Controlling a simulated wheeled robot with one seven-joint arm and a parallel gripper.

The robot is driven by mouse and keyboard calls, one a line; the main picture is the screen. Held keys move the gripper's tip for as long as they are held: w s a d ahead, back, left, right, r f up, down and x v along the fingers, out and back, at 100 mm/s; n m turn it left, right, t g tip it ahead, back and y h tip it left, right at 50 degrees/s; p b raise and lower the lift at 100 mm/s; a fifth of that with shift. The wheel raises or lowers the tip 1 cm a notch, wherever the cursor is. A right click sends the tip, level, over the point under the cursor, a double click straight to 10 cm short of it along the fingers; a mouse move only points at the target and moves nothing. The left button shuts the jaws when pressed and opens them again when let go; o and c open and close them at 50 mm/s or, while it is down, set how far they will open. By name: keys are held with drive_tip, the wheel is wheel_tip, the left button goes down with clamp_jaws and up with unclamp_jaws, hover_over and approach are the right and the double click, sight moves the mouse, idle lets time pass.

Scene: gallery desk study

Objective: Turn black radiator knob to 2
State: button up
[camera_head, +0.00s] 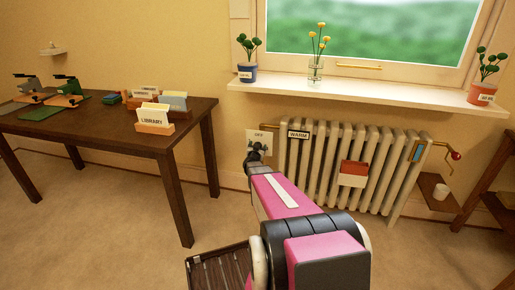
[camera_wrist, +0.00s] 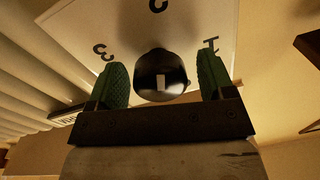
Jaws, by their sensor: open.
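The black radiator knob (camera_wrist: 162,66) is in the wrist view, with a small white mark on its face toward the bottom of the picture. It sits on a pale dial plate (camera_wrist: 75,28) with a 3 at its left, a 1 at its right and a partly cut-off figure at the top. My gripper (camera_wrist: 164,74) is open, its green-padded fingers on either side of the knob with a narrow gap showing at each side. In the head view the plate (camera_head: 251,136), lettered OFF, is left of the radiator; my gripper and arm cover its lower part.
The white radiator (camera_head: 334,150) stands right beside the plate, with a WARM sign (camera_head: 299,134) and a red-and-white holder (camera_head: 353,174) on it. A dark table (camera_head: 100,131) is at the left. A windowsill (camera_head: 400,97) with potted plants runs above.

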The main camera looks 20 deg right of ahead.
drive_tip(key=v, duration=1)
drive_tip(key=shift+s+a, duration=0.2)
drive_tip(key=shift+s, duration=0.1)
drive_tip(key=s+a+n+g+y, duration=0.2)
drive_tip(key=a+n+y, duration=0.1)
drive_tip(key=a+y, duration=0.3)
drive_tip(key=s+a+n+g+y, duration=0.3)
drive_tip(key=a+y, duration=0.1)
drive_tip(key=a, duration=0.4)
drive_tip(key=s+a+n+g, duration=0.1)
drive_tip(key=s+g, duration=0.4)
drive_tip(key=s, duration=0.5)
drive_tip(key=s+a+r+n+g, duration=0.1)
drive_tip(key=s+a+g, duration=0.2)
drive_tip(key=s, duration=0.6)
drive_tip(key=shift+s+r+g+h, duration=0.3)
drive_tip(key=shift+s+g, duration=0.05)
drive_tip(key=shift+g, duration=0.85)
